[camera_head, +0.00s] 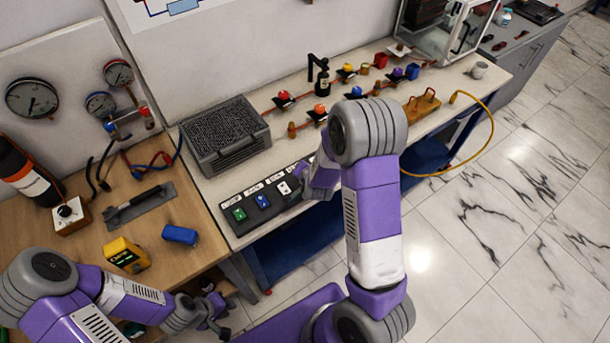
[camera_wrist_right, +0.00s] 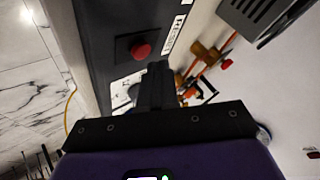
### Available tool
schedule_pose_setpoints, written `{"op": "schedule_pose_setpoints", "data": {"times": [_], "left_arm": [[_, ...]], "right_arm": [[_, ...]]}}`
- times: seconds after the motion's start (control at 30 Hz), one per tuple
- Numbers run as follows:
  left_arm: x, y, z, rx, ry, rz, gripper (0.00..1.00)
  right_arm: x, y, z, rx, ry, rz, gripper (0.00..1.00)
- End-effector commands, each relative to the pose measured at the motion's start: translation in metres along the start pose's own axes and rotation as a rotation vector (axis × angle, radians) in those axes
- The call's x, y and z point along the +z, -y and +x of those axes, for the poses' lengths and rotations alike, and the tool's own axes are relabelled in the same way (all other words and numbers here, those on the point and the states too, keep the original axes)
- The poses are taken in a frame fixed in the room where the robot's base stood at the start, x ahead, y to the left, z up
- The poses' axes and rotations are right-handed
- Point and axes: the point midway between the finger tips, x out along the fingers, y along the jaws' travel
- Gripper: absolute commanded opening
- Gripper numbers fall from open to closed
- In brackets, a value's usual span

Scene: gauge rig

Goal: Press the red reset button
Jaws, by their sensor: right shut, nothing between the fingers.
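The red reset button (camera_wrist_right: 140,50) shows in the right wrist view as a round red cap on a dark square plate, beside a white printed label. My right gripper (camera_wrist_right: 160,68) is shut and empty. Its fingertips appear just beside the button in that view; I cannot tell how far above the panel they are. In the head view the button panel (camera_head: 225,212) lies along the front edge of the bench, and my right arm hides its right end and the red button. My left gripper (camera_head: 218,316) hangs low, away from the panel; its finger opening is unclear.
Green (camera_head: 239,214), blue (camera_head: 262,201) and white (camera_head: 284,188) buttons sit on the panel. A grey mesh-topped box (camera_head: 226,133) stands behind it. Pipes with coloured valves (camera_head: 320,110) run along the bench. A yellow meter (camera_head: 126,254) and a blue block (camera_head: 180,235) lie on the wooden table.

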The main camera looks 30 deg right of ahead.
Motion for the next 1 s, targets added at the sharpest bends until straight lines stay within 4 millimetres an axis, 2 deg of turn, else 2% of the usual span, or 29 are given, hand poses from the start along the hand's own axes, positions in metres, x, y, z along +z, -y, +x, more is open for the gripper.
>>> {"op": "schedule_pose_setpoints", "data": {"times": [0.17, 0.6, 1.0], "left_arm": [[0.000, -0.002, -0.006, 0.000, 0.000, 0.000, 0.23], [0.002, -0.014, -0.036, 0.000, 0.000, 0.000, 0.23], [0.002, -0.013, -0.035, 0.000, 0.000, 0.000, 0.23]], "right_arm": [[-0.004, 0.004, -0.005, -0.001, 0.000, 0.000, 0.00], [-0.026, 0.026, -0.035, -0.001, -0.001, 0.001, 0.00], [-0.025, 0.025, -0.035, 0.000, 0.000, 0.000, 0.00]]}}
